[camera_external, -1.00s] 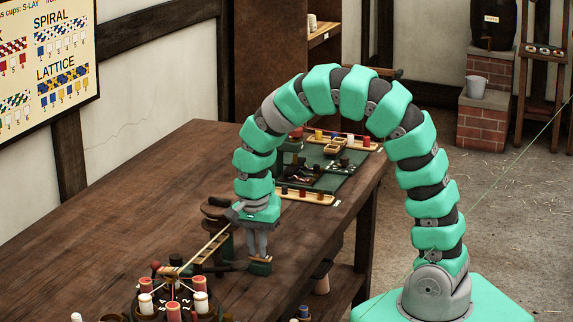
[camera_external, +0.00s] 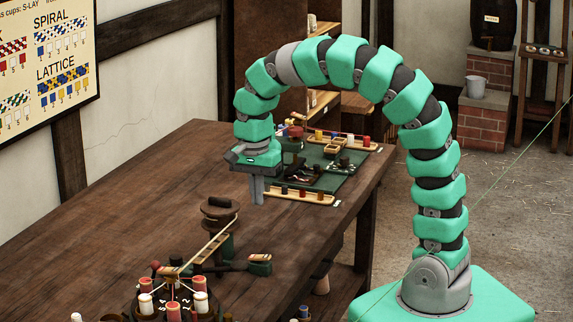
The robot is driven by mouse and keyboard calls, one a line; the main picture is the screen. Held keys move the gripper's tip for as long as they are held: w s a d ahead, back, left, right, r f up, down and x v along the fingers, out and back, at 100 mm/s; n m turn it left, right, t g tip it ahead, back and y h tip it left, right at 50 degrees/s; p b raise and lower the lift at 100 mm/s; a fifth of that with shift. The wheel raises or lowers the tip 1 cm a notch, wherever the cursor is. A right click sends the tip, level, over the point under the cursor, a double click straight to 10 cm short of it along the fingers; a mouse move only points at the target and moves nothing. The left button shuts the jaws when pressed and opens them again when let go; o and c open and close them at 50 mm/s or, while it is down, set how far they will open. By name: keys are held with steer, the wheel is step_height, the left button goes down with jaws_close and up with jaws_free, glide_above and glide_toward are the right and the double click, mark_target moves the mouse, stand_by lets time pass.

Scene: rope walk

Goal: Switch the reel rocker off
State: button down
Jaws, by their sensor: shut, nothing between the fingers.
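My gripper (camera_external: 257,198) points down above the dark wooden table (camera_external: 120,215). Its two fingers are together, with nothing between them. Below it, clear of the fingers, a small green block with a reddish and cream top (camera_external: 260,263) sits at the end of a dark arm; it looks like the reel rocker. Its top is too small to tell which way it is tipped.
The round braiding stand with red and white bobbins (camera_external: 172,298) is at the table's front left. A green mat (camera_external: 345,178) with trays and small parts lies at the far right end. The left part of the table is clear.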

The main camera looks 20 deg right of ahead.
mark_target(263, 257)
steer(key=shift+w, duration=0.1)
steer(key=shift+w+a+g+h+b, duration=0.7)
steer(key=shift+w+a+g+b, duration=0.15)
steer(key=shift+a, duration=0.1)
steer(key=b+x, duration=0.2)
steer(key=x, duration=1.2)
